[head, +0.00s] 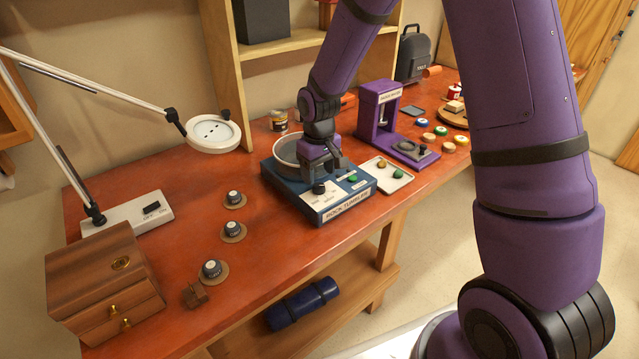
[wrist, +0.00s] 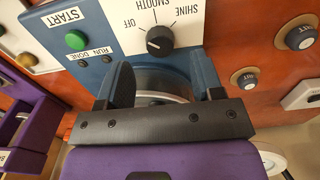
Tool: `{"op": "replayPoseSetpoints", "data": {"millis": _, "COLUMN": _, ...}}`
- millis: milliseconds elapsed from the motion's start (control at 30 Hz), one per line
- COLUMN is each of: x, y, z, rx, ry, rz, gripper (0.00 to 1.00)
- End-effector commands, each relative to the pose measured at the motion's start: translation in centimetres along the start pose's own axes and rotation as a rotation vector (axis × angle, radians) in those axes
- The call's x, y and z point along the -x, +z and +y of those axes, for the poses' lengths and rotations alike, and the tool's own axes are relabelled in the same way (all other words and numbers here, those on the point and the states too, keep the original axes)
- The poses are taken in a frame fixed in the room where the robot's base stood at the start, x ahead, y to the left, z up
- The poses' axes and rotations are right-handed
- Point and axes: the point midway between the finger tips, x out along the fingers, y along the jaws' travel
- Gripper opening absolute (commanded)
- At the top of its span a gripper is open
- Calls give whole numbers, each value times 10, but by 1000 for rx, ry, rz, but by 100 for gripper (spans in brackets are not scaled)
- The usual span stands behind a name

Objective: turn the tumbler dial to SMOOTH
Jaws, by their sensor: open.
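The tumbler dial (wrist: 160,41) is a black round knob on a white label plate marked OFF, SMOOTH and SHINE. A small pale mark shows on the knob's left side in the wrist view, on the OFF side, but its exact setting is hard to read. In the head view the dial (head: 319,187) sits on top of the blue rock tumbler (head: 345,209). My gripper (head: 321,160) is above the tumbler, just behind the dial. In the wrist view my gripper (wrist: 168,88) is open and empty, its fingers apart and not touching the dial.
A green START button (wrist: 76,40) and RUN and DONE lamps are beside the dial. The tumbler's round drum (head: 288,149) is close behind my gripper. A tray (head: 388,177) with stones and a purple press (head: 377,113) stand to the right. Several small labelled jars (head: 211,269) stand left.

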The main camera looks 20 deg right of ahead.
Motion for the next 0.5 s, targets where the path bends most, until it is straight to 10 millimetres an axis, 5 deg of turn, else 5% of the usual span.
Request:
{"op": "replayPoseSetpoints", "data": {"millis": 200, "x": -30, "y": 0, "z": 0, "rx": 0, "ry": 0, "rz": -2, "gripper": 61}}
{"op": "replayPoseSetpoints", "data": {"millis": 500, "x": -42, "y": 0, "z": 1, "rx": -1, "ry": 1, "rz": 1, "gripper": 61}}
